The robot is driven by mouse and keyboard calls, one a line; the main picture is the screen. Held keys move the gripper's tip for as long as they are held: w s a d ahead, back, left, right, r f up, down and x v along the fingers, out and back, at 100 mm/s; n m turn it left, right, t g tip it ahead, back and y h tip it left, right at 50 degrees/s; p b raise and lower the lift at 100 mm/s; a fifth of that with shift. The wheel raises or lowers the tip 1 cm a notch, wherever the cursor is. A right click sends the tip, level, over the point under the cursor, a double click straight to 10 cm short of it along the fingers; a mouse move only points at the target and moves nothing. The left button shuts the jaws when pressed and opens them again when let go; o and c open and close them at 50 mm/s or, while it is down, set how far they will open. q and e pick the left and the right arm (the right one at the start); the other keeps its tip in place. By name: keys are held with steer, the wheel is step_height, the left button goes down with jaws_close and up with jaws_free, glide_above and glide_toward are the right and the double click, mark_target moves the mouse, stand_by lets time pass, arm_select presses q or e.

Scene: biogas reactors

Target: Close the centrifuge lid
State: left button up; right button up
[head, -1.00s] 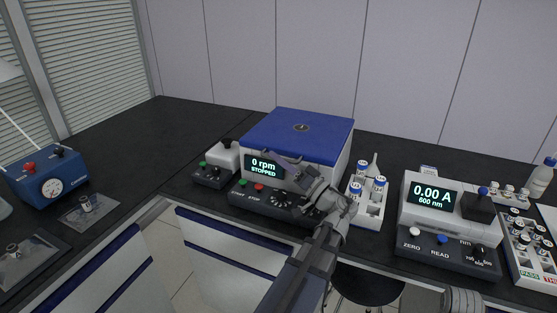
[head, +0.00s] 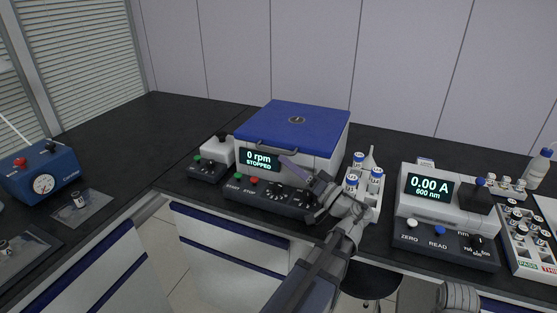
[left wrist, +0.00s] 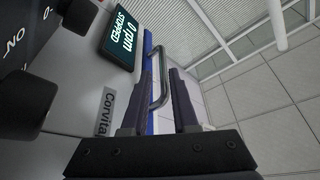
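The centrifuge (head: 315,166) is a white box with a blue lid (head: 315,117). The lid lies flat over the top in the head view; I cannot tell whether it is latched. Its display reads 0 rpm STOPPED. A grey bar handle (head: 290,149) runs along the lid's front edge. My left gripper (head: 288,164) is in front of the centrifuge, just below the handle. In the left wrist view its two fingers (left wrist: 162,88) are apart, with the handle (left wrist: 160,78) showing in the gap; contact cannot be told. My right gripper is not in view.
A white rack of blue-capped tubes (head: 374,199) stands close to the right of the centrifuge. A photometer (head: 447,212) is further right. A small white device (head: 217,150) stands at the left. A blue gauge box (head: 42,172) is at far left. The bench (head: 130,150) between is mostly clear.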

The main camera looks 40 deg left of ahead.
arm_select(q)
steer(key=shift+v, duration=1.2)
